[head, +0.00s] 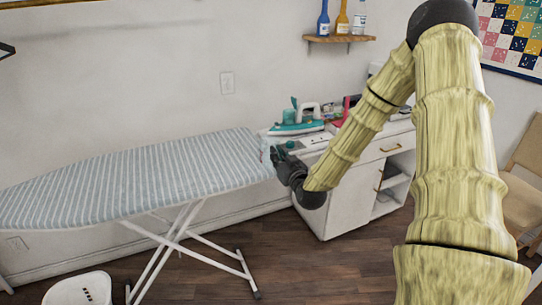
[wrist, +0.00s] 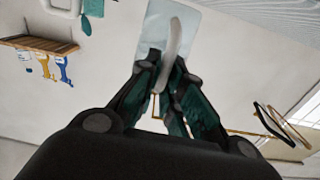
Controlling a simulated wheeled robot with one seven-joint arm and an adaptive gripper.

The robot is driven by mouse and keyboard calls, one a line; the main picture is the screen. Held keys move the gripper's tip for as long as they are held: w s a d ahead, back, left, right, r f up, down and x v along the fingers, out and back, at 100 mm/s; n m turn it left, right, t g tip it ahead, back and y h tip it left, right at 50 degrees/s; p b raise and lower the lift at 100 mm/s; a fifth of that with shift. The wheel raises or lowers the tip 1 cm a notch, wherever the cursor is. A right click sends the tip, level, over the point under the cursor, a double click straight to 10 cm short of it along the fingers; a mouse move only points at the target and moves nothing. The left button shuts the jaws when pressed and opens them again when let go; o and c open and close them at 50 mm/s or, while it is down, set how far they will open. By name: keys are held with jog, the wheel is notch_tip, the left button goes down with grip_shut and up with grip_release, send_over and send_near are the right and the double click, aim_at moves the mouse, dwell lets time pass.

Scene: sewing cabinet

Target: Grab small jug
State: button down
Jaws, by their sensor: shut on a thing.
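The small jug (wrist: 186,24) is pale, translucent blue with a whitish curved handle (wrist: 174,42). In the wrist view it is beyond the fingertips at the top middle. My gripper (wrist: 165,72) is shut on its handle, with dark teal finger pads on either side. In the head view my gripper (head: 279,158) is by the right end of the ironing board, in front of the white cabinet. The jug (head: 266,152) shows there only as a small pale patch at the fingertips, partly hidden by them.
The striped ironing board (head: 140,175) stands to the left. A teal and white iron (head: 297,128) is on the white cabinet (head: 345,190), close behind my gripper. A wall shelf (head: 338,39) holds several bottles. A chair (head: 525,190) is at the right, a white bin (head: 78,290) at lower left.

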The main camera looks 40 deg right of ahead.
jog(key=shift+s+d+r, duration=0.1)
jog(key=shift+s+d, duration=0.1)
jog(key=shift+s, duration=0.5)
jog(key=shift+s+d+r, duration=0.1)
jog(key=shift+s+d, duration=0.05)
jog(key=shift+s, duration=0.55)
jog(key=shift+s, duration=0.1)
dwell(2.1)
